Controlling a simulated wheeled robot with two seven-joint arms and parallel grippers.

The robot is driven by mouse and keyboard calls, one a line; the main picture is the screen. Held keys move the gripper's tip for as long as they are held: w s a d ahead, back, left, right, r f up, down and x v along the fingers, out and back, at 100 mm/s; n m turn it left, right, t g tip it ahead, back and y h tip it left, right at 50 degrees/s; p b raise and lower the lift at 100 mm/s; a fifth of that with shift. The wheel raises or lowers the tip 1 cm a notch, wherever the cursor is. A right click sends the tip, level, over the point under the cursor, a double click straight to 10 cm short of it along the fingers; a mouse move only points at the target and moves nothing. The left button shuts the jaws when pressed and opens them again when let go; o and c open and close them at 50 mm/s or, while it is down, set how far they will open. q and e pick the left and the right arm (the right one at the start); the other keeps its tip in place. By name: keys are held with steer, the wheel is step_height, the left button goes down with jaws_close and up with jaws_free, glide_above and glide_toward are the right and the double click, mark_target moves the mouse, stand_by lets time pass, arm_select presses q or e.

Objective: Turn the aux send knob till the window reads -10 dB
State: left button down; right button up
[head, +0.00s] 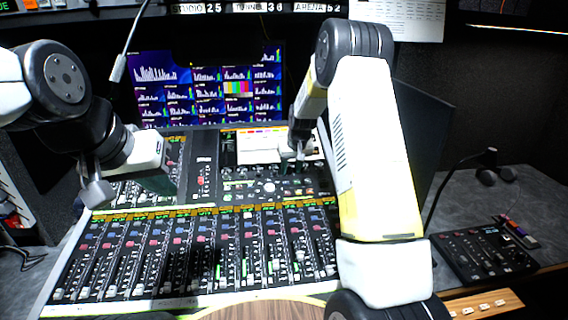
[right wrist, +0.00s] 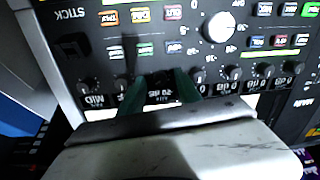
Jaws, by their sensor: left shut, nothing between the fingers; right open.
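The mixing console (head: 205,262) fills the middle of the head view. In the right wrist view, a row of small dark knobs runs across the panel, each with a small lit window below it. My right gripper (right wrist: 160,76) is open, its two green-tinted fingers on either side of one knob position in this row. The knob there is dark and hard to make out. Its window (right wrist: 160,96) shows upside down between the fingers; it seems to read about -20 dB, but is blurred. The right gripper also shows in the head view (head: 292,155). My left gripper (head: 95,192) is shut and empty above the console's left side.
A larger white knob (right wrist: 217,27) stands on the panel close to my right gripper. A monitor (head: 210,85) stands behind the console. A gooseneck microphone (head: 118,68) hangs at upper left. A dark keypad unit (head: 485,255) lies on the right desk.

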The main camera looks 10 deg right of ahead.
jaws_close()
steer(key=shift+m, duration=0.3)
steer(key=m, duration=0.5)
steer(key=shift+m, duration=0.4)
steer(key=m, duration=0.5)
steer(key=shift+s+t, duration=0.1)
steer(key=shift+t, duration=0.3)
steer(key=shift+f+m, duration=0.1)
steer(key=shift+m, duration=0.2)
